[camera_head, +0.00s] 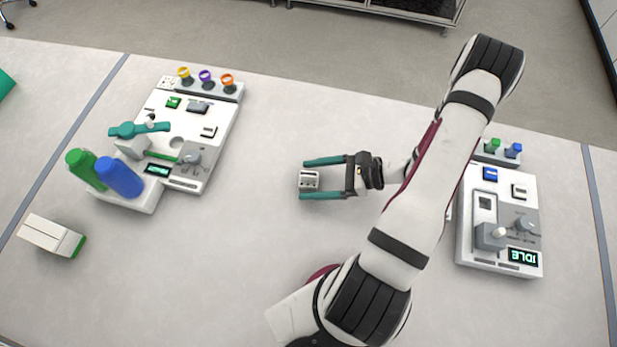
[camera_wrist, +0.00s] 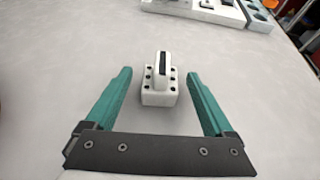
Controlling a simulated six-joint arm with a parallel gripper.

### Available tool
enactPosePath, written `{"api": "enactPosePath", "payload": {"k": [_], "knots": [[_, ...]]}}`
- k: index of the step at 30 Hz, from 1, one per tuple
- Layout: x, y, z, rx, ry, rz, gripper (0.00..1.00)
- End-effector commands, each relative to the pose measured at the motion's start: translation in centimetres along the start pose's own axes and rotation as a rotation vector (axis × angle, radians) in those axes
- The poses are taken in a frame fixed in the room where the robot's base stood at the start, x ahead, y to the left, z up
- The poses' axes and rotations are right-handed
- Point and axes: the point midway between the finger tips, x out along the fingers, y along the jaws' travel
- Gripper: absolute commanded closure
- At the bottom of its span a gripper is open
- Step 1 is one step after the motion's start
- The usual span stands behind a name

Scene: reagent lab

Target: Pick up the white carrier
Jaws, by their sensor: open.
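The white carrier (camera_head: 309,180) is a small white block with dark holes, on the table in the middle of the head view. In the wrist view the white carrier (camera_wrist: 160,84) shows a raised white part with a dark slot and several dark holes around it. My gripper (camera_head: 305,179) is open, with its two teal fingers on either side of the carrier. In the wrist view my gripper (camera_wrist: 160,80) has its fingertips left and right of the carrier, with a gap on each side. No finger appears to touch it in the wrist view.
A white station (camera_head: 222,130) with coloured caps, a green bottle (camera_head: 84,170) and a blue bottle (camera_head: 120,177) stands at left. A white box (camera_head: 50,236) lies at front left. Another station (camera_head: 500,215) reading IDLE stands right, behind my arm. The table around the carrier is clear.

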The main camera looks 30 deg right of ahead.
Motion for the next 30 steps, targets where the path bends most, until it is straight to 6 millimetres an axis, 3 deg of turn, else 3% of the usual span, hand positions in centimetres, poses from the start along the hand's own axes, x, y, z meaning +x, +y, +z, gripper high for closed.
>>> {"api": "enactPosePath", "payload": {"k": [8, 22, 30], "knots": [[0.76, -0.02, 0.01, -0.001, 0.001, -0.001, 0.12], [0.72, -0.01, 0.02, -0.001, 0.001, 0.000, 0.97], [0.68, -0.02, 0.11, -0.001, 0.001, 0.000, 1.00]]}}
